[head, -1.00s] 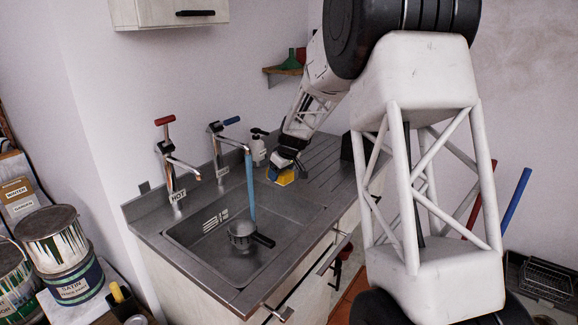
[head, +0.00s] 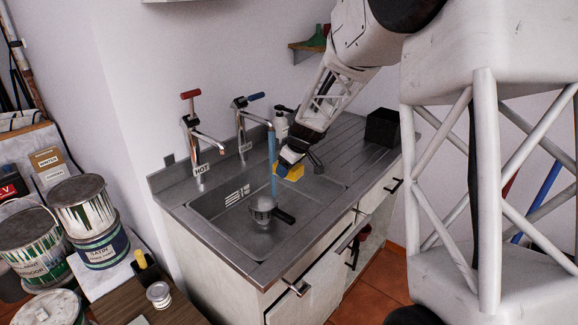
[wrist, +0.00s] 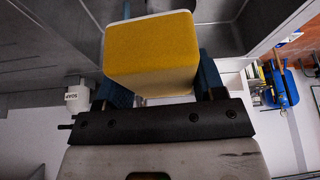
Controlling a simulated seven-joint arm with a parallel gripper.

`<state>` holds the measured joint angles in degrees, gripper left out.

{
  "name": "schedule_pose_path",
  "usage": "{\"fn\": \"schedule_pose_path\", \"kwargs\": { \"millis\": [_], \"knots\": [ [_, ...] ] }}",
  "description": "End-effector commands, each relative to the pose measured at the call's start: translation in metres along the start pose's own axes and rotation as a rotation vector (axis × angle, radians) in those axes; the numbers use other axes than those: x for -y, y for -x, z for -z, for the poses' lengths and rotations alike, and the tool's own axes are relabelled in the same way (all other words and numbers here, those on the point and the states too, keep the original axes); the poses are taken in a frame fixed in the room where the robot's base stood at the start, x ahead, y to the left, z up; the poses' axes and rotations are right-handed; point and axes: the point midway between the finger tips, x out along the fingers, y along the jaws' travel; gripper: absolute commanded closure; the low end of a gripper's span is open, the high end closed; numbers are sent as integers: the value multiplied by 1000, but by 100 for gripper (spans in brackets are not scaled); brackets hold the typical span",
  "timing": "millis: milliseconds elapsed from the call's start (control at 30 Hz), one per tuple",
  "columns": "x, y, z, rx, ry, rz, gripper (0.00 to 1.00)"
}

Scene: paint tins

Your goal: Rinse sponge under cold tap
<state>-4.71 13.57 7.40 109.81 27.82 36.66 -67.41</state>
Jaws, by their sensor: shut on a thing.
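A yellow sponge (wrist: 150,48) with a pale layer is held between the fingers of my gripper (wrist: 160,88) in the wrist view. In the head view my gripper (head: 291,160) is shut on the sponge (head: 289,173), over the right part of the sink (head: 235,225), just right of the blue water stream. The cold tap (head: 245,122) has a blue lever, and a blue stream (head: 273,160) falls from it. The hot tap (head: 195,135) has a red lever and shows no stream. I cannot tell whether the sponge touches the water.
A dark-handled strainer or pan (head: 262,212) sits in the sink below the stream. A soap bottle (head: 281,124) stands behind my gripper. A black box (head: 382,128) stands on the ribbed drainer (head: 340,145). Paint tins (head: 95,225) crowd the lower left.

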Motion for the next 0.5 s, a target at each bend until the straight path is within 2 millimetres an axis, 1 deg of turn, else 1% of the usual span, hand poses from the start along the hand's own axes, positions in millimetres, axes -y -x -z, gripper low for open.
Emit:
{"fn": "schedule_pose_path", "kwargs": {
  "millis": [267, 500],
  "knots": [
    [-1, -1, 1, 0, 0, 0, 63],
    [-7, -6, 6, 1, -1, 1, 63]
  ]
}}
